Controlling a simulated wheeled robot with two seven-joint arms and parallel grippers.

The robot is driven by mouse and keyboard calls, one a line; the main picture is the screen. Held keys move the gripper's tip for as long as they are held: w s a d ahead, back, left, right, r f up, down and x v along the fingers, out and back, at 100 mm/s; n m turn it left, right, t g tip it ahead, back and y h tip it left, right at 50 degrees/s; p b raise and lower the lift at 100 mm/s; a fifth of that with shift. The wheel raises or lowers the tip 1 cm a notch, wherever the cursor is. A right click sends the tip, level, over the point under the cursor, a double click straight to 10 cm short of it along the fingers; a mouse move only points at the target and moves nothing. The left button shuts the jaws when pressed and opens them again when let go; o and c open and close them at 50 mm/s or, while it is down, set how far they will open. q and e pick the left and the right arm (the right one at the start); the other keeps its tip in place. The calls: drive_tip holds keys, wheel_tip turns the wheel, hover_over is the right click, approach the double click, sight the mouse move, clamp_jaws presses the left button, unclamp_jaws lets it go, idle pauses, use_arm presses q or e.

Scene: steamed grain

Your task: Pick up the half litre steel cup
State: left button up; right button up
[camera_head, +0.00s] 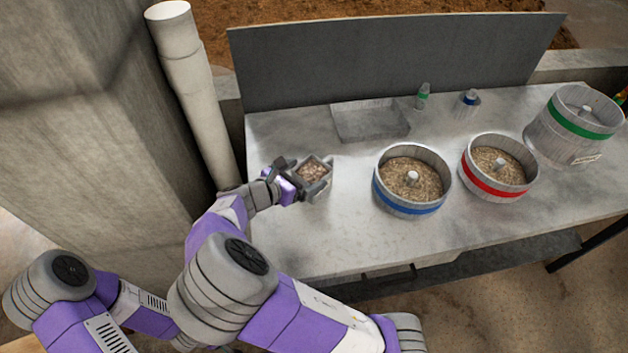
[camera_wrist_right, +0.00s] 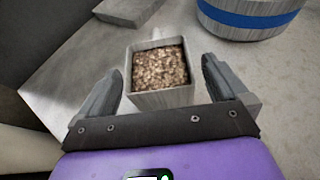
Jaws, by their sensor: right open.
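A small square metal cup (camera_head: 328,180) filled with brown grain stands at the left of the steel table. In the right wrist view the cup (camera_wrist_right: 163,99) lies between the two spread fingers, with gaps on both sides. My right gripper (camera_head: 303,179) is open around the cup and seems not to touch it. Two small round steel cups stand at the back, one with a green band (camera_head: 422,97) and one with a blue band (camera_head: 469,101). No size mark is readable on any cup. My left gripper is not in view.
Large drums with a blue band (camera_head: 411,210), a red band (camera_head: 494,192) and a green band (camera_head: 570,137) stand to the right on the table (camera_head: 350,235). A shallow tray (camera_head: 370,121) lies behind. A pipe (camera_head: 196,90) and concrete wall stand close on the left.

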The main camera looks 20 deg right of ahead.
sight(322, 166)
drive_tip(key=b+x, duration=0.2)
drive_tip(key=x, duration=0.2)
drive_tip(key=shift+w+d+f, duration=0.2)
drive_tip(key=shift+w, duration=0.1)
drive_tip(key=shift+w+d, duration=0.1)
drive_tip(key=shift+d, duration=0.1)
drive_tip(key=shift+c, duration=0.3)
drive_tip(key=c, duration=1.7)
